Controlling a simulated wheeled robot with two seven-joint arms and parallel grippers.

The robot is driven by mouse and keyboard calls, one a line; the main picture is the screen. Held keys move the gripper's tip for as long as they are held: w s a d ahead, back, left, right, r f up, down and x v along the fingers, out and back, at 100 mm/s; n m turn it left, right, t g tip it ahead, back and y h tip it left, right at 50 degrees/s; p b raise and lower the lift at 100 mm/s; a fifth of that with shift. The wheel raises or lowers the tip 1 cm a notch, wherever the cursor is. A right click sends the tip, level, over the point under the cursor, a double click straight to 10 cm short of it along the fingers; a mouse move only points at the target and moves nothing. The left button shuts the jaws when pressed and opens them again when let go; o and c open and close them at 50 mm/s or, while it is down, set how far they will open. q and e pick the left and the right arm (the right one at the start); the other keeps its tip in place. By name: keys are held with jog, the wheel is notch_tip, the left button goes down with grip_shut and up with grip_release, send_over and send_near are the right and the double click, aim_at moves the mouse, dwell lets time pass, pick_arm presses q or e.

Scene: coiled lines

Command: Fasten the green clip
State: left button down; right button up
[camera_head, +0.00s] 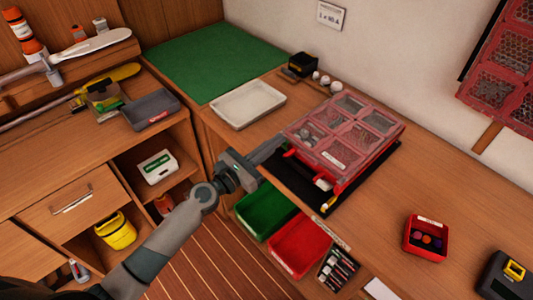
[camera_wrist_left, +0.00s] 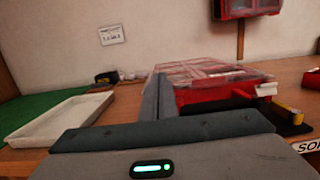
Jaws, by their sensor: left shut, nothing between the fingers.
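A red-framed organizer case (camera_head: 345,130) with a clear compartmented lid lies on a black mat (camera_head: 385,160) on the bench. Its lid looks down. A pale latch (camera_head: 325,183) and a red part (camera_head: 291,153) show on its front side. I cannot make out a green clip; the gripper may hide part of that side. My left gripper (camera_head: 270,152) is shut and empty at the case's left front corner; I cannot tell if it touches. In the left wrist view its fingers (camera_wrist_left: 158,97) point just left of the case (camera_wrist_left: 215,85). My right gripper is not in view.
A white tray (camera_head: 248,103) and a green mat (camera_head: 215,66) lie beyond the gripper. Green (camera_head: 264,211) and red (camera_head: 299,246) bins sit below the bench's front edge. A small red box (camera_head: 425,238) stands to the right, with clear bench around it.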

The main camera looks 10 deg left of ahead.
pick_arm(q)
jog(key=shift+w+d+r+p, duration=0.45)
jog(key=shift+w+r+p, duration=0.05)
jog(key=shift+w+r, duration=0.1)
jog(key=shift+w+d, duration=0.15)
jog(key=shift+w, duration=0.1)
jog(key=shift+f, duration=0.1)
dwell(1.0)
